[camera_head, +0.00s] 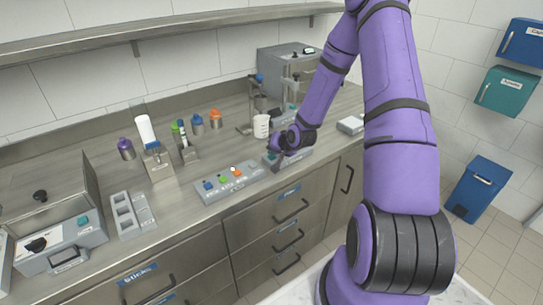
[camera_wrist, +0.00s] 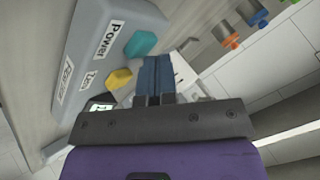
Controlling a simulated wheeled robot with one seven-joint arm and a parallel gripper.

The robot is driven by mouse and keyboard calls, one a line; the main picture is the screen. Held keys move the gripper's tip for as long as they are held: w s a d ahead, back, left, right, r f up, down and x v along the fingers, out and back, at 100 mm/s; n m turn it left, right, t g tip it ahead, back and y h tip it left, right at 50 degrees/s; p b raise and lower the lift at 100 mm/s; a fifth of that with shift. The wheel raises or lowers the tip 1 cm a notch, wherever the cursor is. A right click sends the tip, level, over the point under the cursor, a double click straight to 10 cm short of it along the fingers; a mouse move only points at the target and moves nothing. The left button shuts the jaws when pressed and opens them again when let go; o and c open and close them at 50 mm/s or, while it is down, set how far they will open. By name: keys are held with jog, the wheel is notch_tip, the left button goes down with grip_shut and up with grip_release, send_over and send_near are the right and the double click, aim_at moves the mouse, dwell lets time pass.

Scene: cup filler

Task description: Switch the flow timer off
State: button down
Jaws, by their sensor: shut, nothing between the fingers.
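A grey control box (camera_head: 296,157) sits at the front edge of the counter, partly behind my gripper. In the wrist view the box (camera_wrist: 108,40) carries a label reading "Power" and two smaller labels, one seeming to start with "Ti". A teal control (camera_wrist: 140,43) and a yellow control (camera_wrist: 118,78) stand along it. My gripper (camera_head: 277,165) is at the box's left end. In the wrist view my gripper (camera_wrist: 156,62) has its blue fingers together with nothing between them, beside both controls. I cannot tell whether it touches either one, nor the timer's on or off state.
A white cup (camera_head: 261,126) stands behind my gripper, near a dispenser machine (camera_head: 285,65). A grey panel with coloured buttons (camera_head: 230,182) lies to the left. A shelf (camera_head: 150,30) runs along the wall.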

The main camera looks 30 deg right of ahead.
jog(key=shift+r, duration=0.6)
notch_tip(320, 180, up, 6)
dwell(0.9)
dwell(0.4)
